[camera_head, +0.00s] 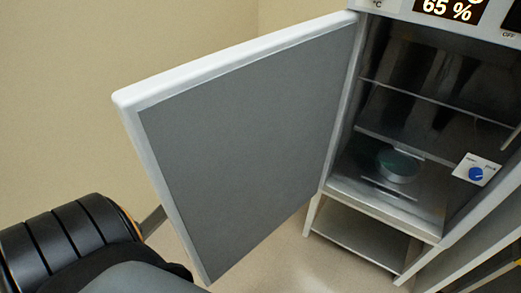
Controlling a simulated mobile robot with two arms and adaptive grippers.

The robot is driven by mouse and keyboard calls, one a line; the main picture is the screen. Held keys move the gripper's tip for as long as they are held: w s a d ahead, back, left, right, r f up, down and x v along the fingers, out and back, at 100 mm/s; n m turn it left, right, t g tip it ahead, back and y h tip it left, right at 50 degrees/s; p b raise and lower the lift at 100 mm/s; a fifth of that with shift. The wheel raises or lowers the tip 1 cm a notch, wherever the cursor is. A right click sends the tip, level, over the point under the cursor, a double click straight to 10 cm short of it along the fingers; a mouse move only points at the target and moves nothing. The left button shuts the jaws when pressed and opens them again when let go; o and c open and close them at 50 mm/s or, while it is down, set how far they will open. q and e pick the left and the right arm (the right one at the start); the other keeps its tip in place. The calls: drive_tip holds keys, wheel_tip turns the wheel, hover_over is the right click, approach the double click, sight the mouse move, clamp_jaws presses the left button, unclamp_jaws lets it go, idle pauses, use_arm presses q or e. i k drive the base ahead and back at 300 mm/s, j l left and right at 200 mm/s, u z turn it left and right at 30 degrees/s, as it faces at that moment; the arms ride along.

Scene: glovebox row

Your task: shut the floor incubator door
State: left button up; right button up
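The floor incubator (338,195) stands at the right with its door (240,140) wide open. The door has a white rim and a grey inner panel, and it swings out to the left from its hinge side by the cabinet. Its free edge is at the left, near my dark arm at the lower left. A thin grey bar (152,222) shows between that arm and the door edge; I cannot tell what it belongs to. Neither gripper can be made out in this view. The door's outer face is hidden.
Inside the incubator are shelves and a round greenish dish (398,165). A small white panel with a blue knob (475,174) is at the right. A low stand (365,235) is beneath. Beige floor is clear between door and stand.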

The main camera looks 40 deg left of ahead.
sight(230, 142)
drive_tip(key=k+j+z, duration=0.15)
drive_tip(key=j, duration=0.3)
drive_tip(key=k+j+z, duration=0.15)
drive_tip(key=j, duration=0.25)
drive_tip(key=k+j+z, duration=0.15)
drive_tip(key=k+j, duration=0.15)
drive_tip(key=j+z, duration=0.15)
drive_tip(key=j, duration=0.75)
drive_tip(key=j+z, duration=0.2)
drive_tip(key=j, duration=0.7)
drive_tip(key=k+z, duration=0.2)
drive_tip(key=k, duration=0.4)
